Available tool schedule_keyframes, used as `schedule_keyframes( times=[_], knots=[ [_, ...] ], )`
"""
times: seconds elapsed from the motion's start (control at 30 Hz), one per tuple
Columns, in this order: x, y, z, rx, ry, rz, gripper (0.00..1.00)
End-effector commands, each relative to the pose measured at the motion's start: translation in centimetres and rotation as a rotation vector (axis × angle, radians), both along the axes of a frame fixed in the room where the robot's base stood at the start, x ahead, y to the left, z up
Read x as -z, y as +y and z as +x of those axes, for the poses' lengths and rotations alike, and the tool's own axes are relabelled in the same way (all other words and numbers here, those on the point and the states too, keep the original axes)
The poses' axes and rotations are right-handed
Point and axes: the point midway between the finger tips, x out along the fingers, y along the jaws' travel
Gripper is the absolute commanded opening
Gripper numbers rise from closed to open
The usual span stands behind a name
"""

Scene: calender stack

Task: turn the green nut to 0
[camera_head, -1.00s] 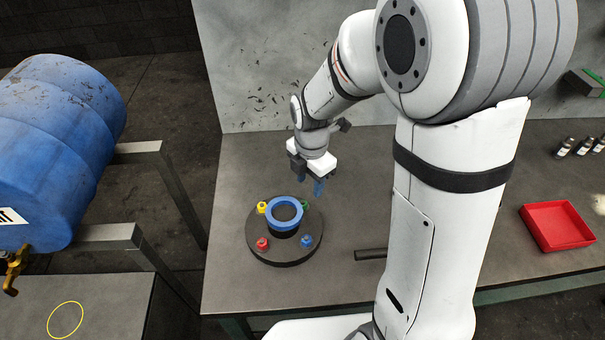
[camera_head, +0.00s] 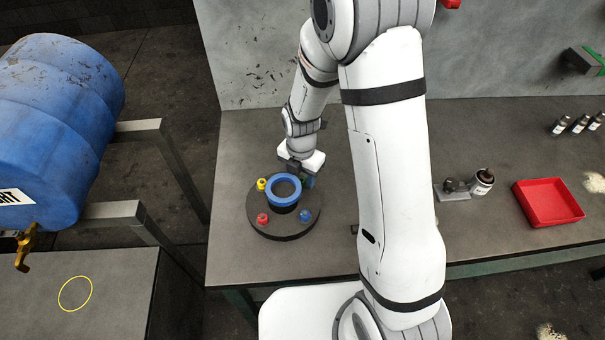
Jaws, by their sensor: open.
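A round dark base (camera_head: 284,231) sits on the grey table, with a blue ring (camera_head: 283,188) raised at its middle. Coloured nuts stand around the ring: yellow (camera_head: 262,184), red (camera_head: 262,219) and blue (camera_head: 305,215). The green nut (camera_head: 302,178) is at the back right of the base and mostly hidden by my gripper. My gripper (camera_head: 303,181) points down at the green nut, with its fingers open and low around or beside it. I cannot tell whether they touch it. No number marking is readable.
My arm covers the table right of the base. A red tray (camera_head: 548,203), a small can (camera_head: 482,182) and several small bottles (camera_head: 577,124) stand farther right. A blue barrel (camera_head: 55,130) on a metal frame is at the left. The table in front of the base is clear.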

Motion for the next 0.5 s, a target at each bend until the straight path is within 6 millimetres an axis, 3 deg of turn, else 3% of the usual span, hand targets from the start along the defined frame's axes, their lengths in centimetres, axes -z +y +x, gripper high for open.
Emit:
schedule_keyframes(
  times=[0.2,0.5],
  knots=[
    [0.05,-0.03,0.0,0.001,0.0,0.0,0.44],
    [0.03,-0.06,0.01,0.002,0.0,0.0,0.2]
  ],
)
